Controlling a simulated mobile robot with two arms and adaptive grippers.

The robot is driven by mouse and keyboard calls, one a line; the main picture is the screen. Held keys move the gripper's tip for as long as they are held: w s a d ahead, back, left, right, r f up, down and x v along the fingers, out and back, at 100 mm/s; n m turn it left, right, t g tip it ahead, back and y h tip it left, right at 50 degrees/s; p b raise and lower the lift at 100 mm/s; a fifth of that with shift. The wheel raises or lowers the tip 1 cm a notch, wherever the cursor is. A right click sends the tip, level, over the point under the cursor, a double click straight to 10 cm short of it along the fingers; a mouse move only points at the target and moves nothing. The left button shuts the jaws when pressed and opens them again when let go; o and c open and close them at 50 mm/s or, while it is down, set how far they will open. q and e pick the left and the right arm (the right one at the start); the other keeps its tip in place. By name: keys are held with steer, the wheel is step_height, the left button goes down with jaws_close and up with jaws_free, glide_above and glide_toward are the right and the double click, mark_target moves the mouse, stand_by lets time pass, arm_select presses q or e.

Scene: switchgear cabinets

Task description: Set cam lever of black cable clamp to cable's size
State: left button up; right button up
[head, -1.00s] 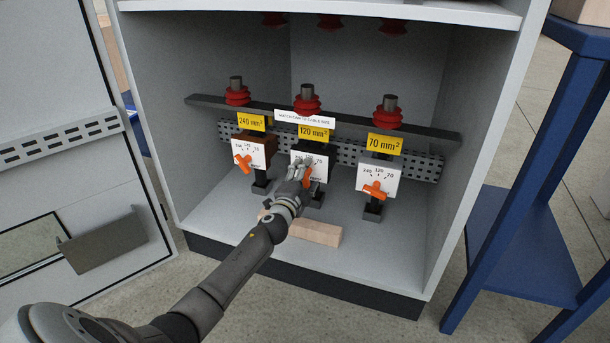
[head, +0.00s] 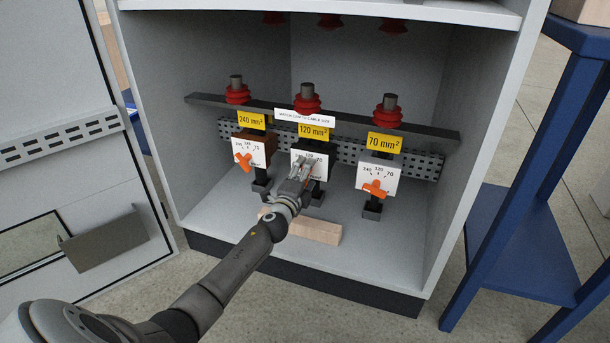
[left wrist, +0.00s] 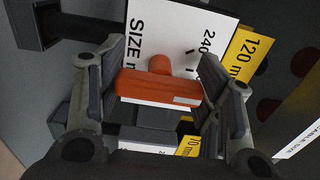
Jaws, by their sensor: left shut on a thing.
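The black cable clamp (head: 318,190) is the middle of three, with a white dial plate marked 240, 120, 70 (head: 318,162) and a yellow 120 mm² tag (head: 313,132) above it. My left gripper (head: 302,168) is at the front of this dial. In the left wrist view its fingers (left wrist: 160,85) are shut on the orange cam lever (left wrist: 150,86), one finger at each end of the bar. In the head view my fingers mostly hide the lever, and I cannot tell which mark it points to. My right gripper is not in view.
A brown clamp with an orange lever (head: 243,160) stands at left, tagged 240 mm². A grey clamp with an orange lever (head: 375,188) stands at right, tagged 70 mm². A wooden block (head: 315,228) lies on the cabinet floor. The cabinet's right wall (head: 480,150) bounds the space.

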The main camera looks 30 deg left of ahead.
arm_select(q)
steer(key=o, duration=1)
steer(key=shift+o, duration=0.2)
steer(key=shift+s, duration=0.1)
steer(key=v, duration=1.2)
steer(key=shift+d, duration=0.1)
